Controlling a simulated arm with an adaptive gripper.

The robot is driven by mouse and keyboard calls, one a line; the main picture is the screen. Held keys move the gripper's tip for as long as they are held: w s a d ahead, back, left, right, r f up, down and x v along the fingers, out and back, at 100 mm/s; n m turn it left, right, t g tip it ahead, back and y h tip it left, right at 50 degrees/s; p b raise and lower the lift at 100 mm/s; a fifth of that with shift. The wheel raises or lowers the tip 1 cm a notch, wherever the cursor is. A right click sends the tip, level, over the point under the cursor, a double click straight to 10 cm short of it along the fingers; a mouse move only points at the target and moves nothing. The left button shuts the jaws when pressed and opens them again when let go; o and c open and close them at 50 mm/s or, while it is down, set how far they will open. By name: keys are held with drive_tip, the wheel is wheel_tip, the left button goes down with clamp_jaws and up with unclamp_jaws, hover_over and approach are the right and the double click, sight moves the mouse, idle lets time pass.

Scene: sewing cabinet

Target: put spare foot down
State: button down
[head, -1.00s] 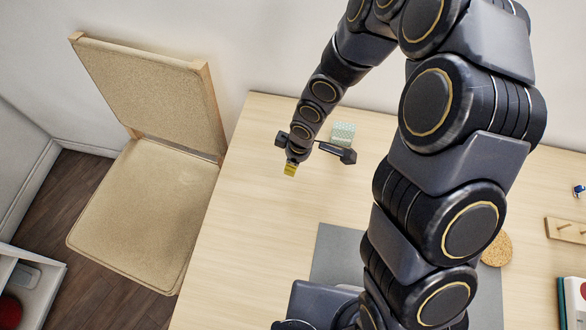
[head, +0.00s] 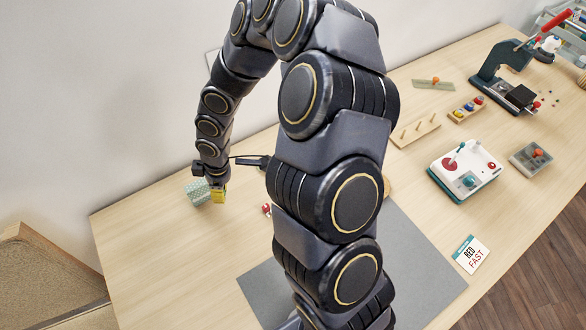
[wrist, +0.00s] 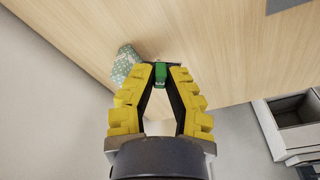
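My gripper (head: 218,197) has yellow fingers and is over the far left part of the table in the head view. In the wrist view my gripper (wrist: 161,72) has its fingertips drawn together on a small green piece (wrist: 161,76), which looks like the spare foot. Its lower part is hidden between the fingers. I cannot tell how high it is above the table. The piece is not clear in the head view.
A pale green patterned block (head: 197,193) stands just left of my gripper. A small red item (head: 266,209) lies to the right. A grey mat (head: 425,255), a peg rack (head: 415,130) and a red-and-white device (head: 466,170) lie further right.

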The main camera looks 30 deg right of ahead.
drive_tip(key=s+d+m, duration=0.4)
drive_tip(key=d, duration=0.7)
drive_tip(key=s+d+m, duration=0.3)
drive_tip(key=s+d, duration=0.2)
drive_tip(key=d, duration=0.6)
drive_tip(key=s+d+f+m+h, duration=0.1)
drive_tip(key=s+d+m, duration=0.3)
drive_tip(key=d, duration=0.7)
drive_tip(key=shift+s+d+f+m+t, duration=0.1)
drive_tip(key=shift+s+d+m+t, duration=0.2)
drive_tip(key=shift+s, duration=0.2)
drive_tip(key=shift+f, duration=3.75)
drive_tip(key=shift+f, duration=0.2)
drive_tip(key=c, duration=1.2)
unclamp_jaws()
drive_tip(key=shift+o, duration=0.2)
